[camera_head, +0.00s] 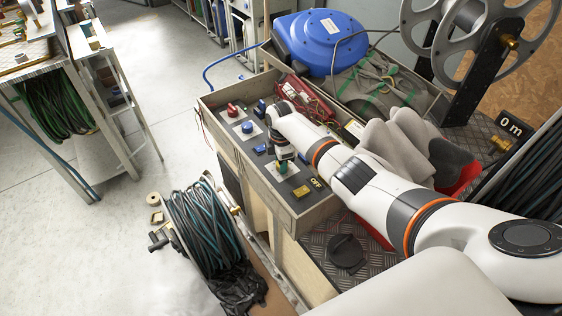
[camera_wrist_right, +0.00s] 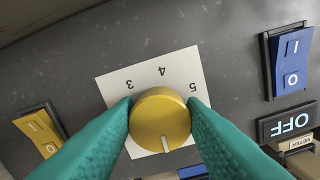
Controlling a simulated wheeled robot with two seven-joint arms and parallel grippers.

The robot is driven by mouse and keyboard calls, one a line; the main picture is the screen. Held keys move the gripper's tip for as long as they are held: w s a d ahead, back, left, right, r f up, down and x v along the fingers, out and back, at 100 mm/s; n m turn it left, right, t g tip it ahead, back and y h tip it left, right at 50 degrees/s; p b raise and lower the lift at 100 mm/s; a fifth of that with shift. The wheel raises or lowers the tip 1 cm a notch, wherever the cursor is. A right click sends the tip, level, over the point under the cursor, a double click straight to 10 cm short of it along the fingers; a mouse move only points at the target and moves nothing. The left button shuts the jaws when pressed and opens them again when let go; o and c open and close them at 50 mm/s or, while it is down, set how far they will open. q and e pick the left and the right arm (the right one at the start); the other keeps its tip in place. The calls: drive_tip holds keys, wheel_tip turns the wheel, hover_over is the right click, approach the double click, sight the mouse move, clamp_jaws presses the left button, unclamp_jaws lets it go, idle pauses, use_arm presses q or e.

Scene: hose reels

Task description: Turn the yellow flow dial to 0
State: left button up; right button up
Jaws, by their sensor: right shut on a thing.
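The yellow flow dial (camera_wrist_right: 160,118) is a round knob on a white card (camera_wrist_right: 123,85) in the right wrist view. The upside-down numbers 3, 4 and 5 show along the card's upper part. The dial's white pointer line points down in the picture, away from the 4; any number there is hidden. My right gripper (camera_wrist_right: 160,110) has its green fingers shut on the dial's two sides. In the head view my right gripper (camera_head: 283,166) reaches down to the panel, and the dial is hidden there. My left gripper is not in view.
Beside the dial are a yellow rocker switch (camera_wrist_right: 41,127), a blue rocker switch (camera_wrist_right: 289,61) and an OFF label (camera_wrist_right: 289,122). A red dial (camera_head: 233,109) and a blue dial (camera_head: 248,126) sit farther along the panel. Grey gloves (camera_head: 398,145) and a blue hose reel (camera_head: 320,40) lie beyond my arm.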

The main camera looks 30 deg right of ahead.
drive_tip(key=shift+n, duration=0.3)
idle(0.4)
drive_tip(key=o, duration=1)
wheel_tip(320, 180, up, 12)
drive_tip(key=shift+p, duration=0.3)
